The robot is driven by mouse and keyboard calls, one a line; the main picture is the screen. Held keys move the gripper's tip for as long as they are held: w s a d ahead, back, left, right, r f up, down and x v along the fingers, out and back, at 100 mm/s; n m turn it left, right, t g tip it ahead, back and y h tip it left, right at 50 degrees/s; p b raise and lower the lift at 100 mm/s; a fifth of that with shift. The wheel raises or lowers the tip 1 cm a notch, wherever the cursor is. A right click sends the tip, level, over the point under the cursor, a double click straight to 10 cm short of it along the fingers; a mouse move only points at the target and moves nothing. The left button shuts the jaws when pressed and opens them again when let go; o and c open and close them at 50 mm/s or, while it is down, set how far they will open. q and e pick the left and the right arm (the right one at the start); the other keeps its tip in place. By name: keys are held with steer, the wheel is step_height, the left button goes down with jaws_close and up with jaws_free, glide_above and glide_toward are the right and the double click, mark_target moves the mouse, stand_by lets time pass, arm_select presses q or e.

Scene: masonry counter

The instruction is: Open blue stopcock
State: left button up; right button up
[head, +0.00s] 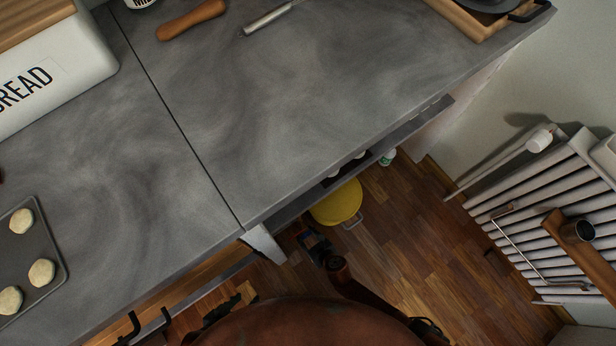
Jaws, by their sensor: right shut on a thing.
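The blue stopcock cannot be made out in the head view. My right gripper (307,236) is low beside the counter's front edge, at the end of my dark arm, left of a yellow round-topped thing (338,203). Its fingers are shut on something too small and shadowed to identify. The space under the counter is largely hidden by the worktop.
The grey worktop (250,120) overhangs the area beside my right gripper. A pale panel (264,243) stands out under its edge. A baking tray (50,262) and bread bin (98,60) are at left. Wooden floor (405,225) is clear before the white radiator (520,215).

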steer(key=shift+d, duration=0.3)
steer(key=shift+a, duration=0.1)
steer(key=shift+a+n+t+h, duration=0.1)
steer(key=shift+n+t+h, duration=0.7)
steer(key=shift+t+h, duration=0.3)
steer(key=shift+f+n+t+h+b, duration=0.1)
steer(key=shift+n+t+h+b, duration=0.2)
steer(key=shift+n+t+h, duration=0.5)
steer(key=o, duration=0.9)
steer(key=shift+o, duration=1.3)
steer(key=shift+a, duration=0.1)
